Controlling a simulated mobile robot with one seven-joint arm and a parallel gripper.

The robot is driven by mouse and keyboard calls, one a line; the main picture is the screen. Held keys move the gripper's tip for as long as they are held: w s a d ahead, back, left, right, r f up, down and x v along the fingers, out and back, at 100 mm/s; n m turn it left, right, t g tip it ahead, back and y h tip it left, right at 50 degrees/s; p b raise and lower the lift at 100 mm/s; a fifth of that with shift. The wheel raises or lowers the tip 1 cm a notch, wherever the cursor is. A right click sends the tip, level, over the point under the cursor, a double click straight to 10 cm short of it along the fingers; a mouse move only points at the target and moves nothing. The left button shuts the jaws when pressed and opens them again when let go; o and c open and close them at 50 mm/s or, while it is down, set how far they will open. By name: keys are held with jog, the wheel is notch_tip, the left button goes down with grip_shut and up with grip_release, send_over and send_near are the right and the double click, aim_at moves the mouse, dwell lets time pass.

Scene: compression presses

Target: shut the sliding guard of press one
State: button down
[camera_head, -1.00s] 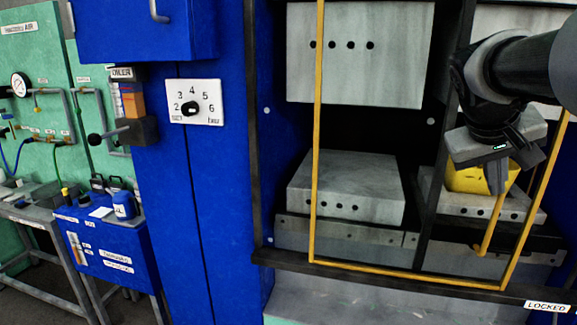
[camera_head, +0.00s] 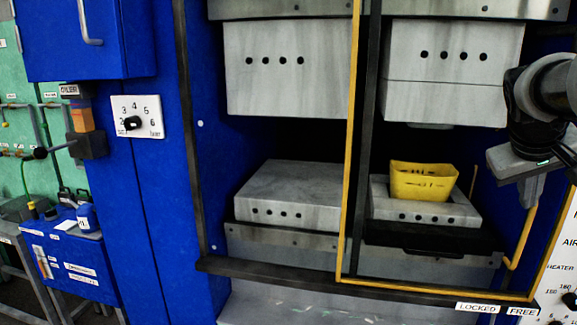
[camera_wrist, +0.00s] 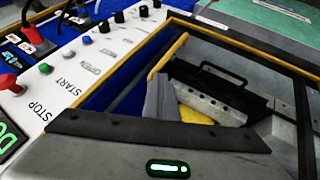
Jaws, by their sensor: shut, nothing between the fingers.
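The sliding guard (camera_head: 349,150) is a yellow-edged frame with a see-through pane. In the head view it stands in front of the right-hand bay, and the left-hand bay is uncovered. Its lower right corner is above the FREE label (camera_head: 522,311). A yellow bar handle (camera_head: 524,240) is near its right edge; it also shows in the wrist view (camera_wrist: 168,54). My gripper (camera_head: 530,195) is shut and empty, fingers pointing down at the handle's upper end. In the wrist view the fingers (camera_wrist: 159,103) overlap the handle; I cannot tell whether they touch.
The left lower platen (camera_head: 290,190) is bare. A LOCKED label (camera_head: 478,307) is on the lower rail. A control panel with START and STOP buttons (camera_wrist: 75,55) is close to my gripper.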

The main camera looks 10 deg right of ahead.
jog(key=shift+s+d, duration=0.25)
jog(key=shift+d, duration=0.3)
jog(key=shift+s+d, duration=0.2)
jog(key=shift+d, duration=0.3)
jog(key=shift+r, duration=0.1)
